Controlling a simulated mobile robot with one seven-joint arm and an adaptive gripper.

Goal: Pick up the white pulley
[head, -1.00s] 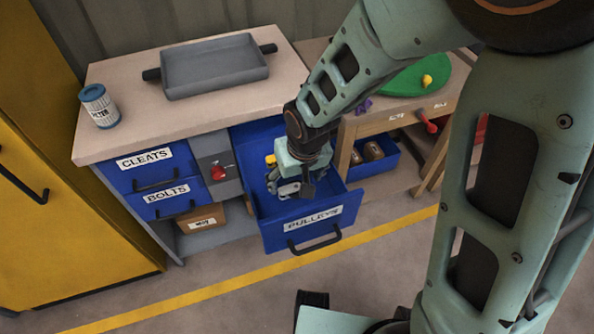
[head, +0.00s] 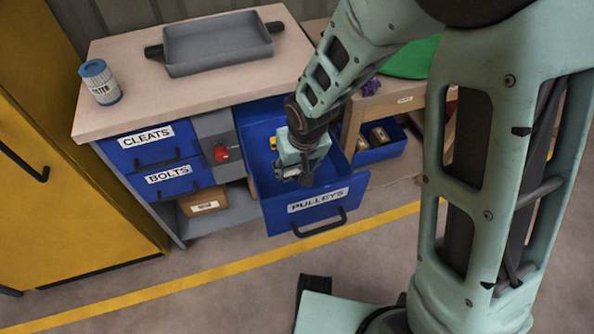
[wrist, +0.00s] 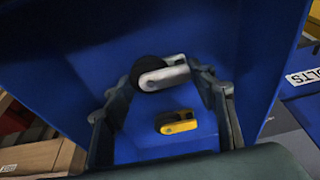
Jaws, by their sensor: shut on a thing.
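My gripper (head: 297,172) reaches down into the open blue drawer (head: 338,205) labelled PULLEYS. In the wrist view my gripper (wrist: 163,82) is shut on the white pulley (wrist: 166,73), which has a pale shell and a dark wheel and sits between the fingertips. In the head view the pulley is mostly hidden by the gripper. A yellow pulley (wrist: 176,122) lies in the drawer, apart from the fingers; part of it shows in the head view (head: 273,142). I cannot tell whether the white pulley touches the drawer floor.
The drawer walls surround my gripper. A workbench (head: 120,125) beside it carries a grey tray (head: 218,45) and a filter can (head: 100,82). Closed CLEATS (head: 146,137) and BOLTS (head: 168,175) drawers are to the left. A wooden table with a blue bin (head: 378,152) stands right.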

